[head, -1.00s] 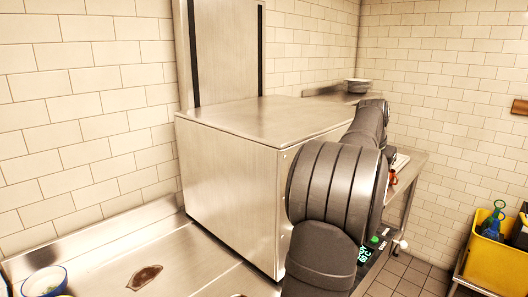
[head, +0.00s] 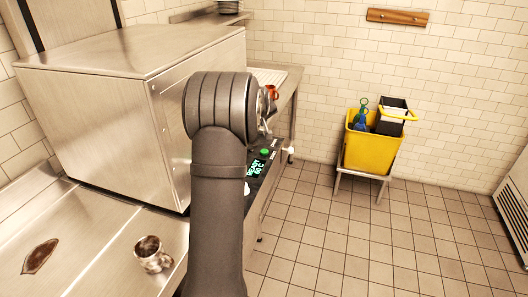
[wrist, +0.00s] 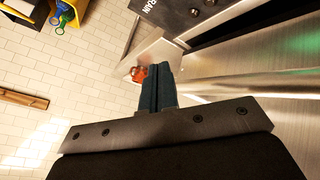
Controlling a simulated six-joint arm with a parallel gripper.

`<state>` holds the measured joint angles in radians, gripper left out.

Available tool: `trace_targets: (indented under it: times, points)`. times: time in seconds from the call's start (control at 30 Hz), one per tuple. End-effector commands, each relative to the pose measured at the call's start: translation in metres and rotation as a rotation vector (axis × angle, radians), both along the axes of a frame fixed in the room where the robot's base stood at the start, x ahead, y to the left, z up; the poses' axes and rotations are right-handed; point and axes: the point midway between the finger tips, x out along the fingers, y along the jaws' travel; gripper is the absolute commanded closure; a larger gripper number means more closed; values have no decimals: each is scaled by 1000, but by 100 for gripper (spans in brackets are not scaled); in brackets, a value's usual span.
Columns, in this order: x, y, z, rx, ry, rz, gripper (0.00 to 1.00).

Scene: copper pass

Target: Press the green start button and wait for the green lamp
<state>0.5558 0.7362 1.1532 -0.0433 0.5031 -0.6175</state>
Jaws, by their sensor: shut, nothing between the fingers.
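The green start button (head: 264,152) is on the dark control panel (head: 256,186) low on the front of the steel machine (head: 120,115). A lit green display (head: 255,168) sits just in front of it and seems to read READY 60 C. I cannot make out a separate green lamp. My arm crosses the machine's front and hides part of the panel and my gripper in the head view. In the wrist view my gripper (wrist: 157,72) is shut and empty, pointing toward a small red-orange thing (wrist: 137,73). The button is not in the wrist view; a green glow shows on steel there.
A stained metal mug (head: 153,254) and a brown patch (head: 40,256) are on the steel counter (head: 95,235). A yellow bucket (head: 372,155) with bottles stands on a low stand to the right. A wooden rail (head: 397,17) is on the wall. The tiled floor between is clear.

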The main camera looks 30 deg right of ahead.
Motion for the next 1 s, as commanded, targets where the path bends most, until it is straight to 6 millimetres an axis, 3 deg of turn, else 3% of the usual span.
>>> trace_targets:
  times: [0.2, 0.67, 1.0]
  points:
    - [3, -8, -18, -83, 0, 75, 100]
    - [3, -9, -22, -91, 1, 80, 100]
    - [3, -9, -63, -89, 3, 80, 100]
